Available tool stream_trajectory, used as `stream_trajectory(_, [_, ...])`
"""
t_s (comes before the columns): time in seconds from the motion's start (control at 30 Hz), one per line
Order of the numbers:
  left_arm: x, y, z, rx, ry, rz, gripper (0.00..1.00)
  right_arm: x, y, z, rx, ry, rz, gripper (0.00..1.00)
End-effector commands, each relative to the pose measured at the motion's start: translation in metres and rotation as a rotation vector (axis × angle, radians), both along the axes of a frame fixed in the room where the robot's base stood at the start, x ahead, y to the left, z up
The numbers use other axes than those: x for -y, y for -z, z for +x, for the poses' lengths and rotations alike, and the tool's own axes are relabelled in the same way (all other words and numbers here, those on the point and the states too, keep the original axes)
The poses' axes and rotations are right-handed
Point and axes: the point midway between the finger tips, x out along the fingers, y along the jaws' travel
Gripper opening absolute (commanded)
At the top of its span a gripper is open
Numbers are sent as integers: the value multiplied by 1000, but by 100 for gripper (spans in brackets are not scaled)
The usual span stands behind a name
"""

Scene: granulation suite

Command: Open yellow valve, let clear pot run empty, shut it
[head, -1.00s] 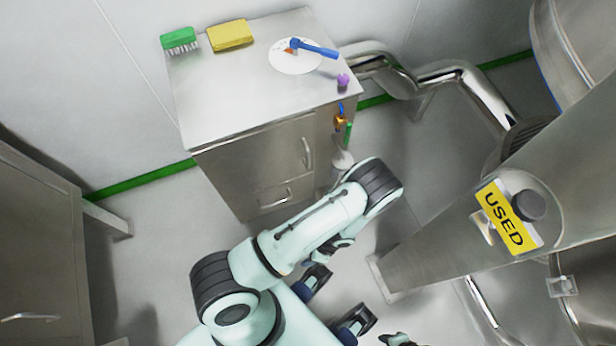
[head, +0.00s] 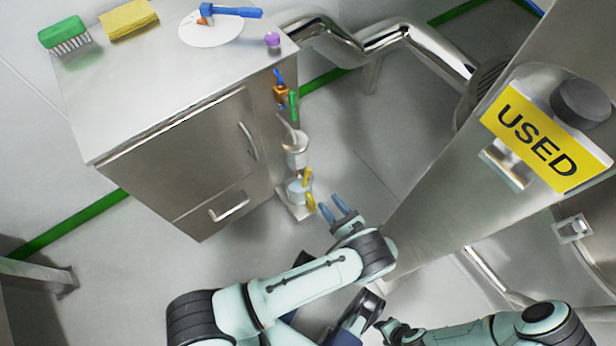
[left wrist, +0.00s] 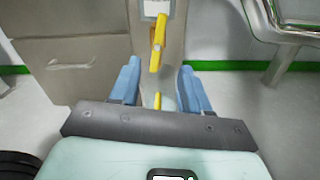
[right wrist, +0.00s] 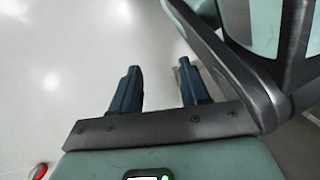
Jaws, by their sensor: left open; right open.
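The yellow valve handle (head: 308,190) is low at the cabinet's right side. It is a long yellow lever in the left wrist view (left wrist: 158,45), upright and ahead of the fingers. A pale, clear-looking pot (head: 295,155) is mounted above it; I cannot tell its liquid level. My left gripper (head: 329,205) is open and empty, just right of the yellow handle and apart from it. In the left wrist view its fingers (left wrist: 159,68) flank the picture's middle, with the handle seen between and beyond them. My right gripper (right wrist: 158,70) is open and empty over bare floor.
Above the pot are a blue handle (head: 279,78) and a green handle (head: 293,105). The steel cabinet (head: 180,150) carries a brush, sponge and purple knob. Bent steel pipes (head: 405,45) run behind. A large steel column with a USED sign (head: 540,135) stands right.

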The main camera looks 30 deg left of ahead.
Motion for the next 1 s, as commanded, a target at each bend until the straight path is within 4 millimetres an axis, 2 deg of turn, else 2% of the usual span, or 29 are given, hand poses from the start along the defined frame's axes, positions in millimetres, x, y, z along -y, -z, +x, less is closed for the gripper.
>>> stream_trajectory(0.4, [-76, 0, 29, -2, -9, -2, 46, 3, 11, -20, -66, 8, 4, 45])
stream_trajectory(0.6, [-106, 0, 42, -1, -8, -2, 46, 4, 16, -31, -103, 11, 6, 45])
stream_trajectory(0.8, [-119, 0, 47, -2, -6, -4, 46, 4, 17, -37, -123, 14, 8, 45])
stream_trajectory(1.0, [-120, 0, 48, -3, -5, -3, 46, 5, 17, -38, -125, 13, 8, 45])
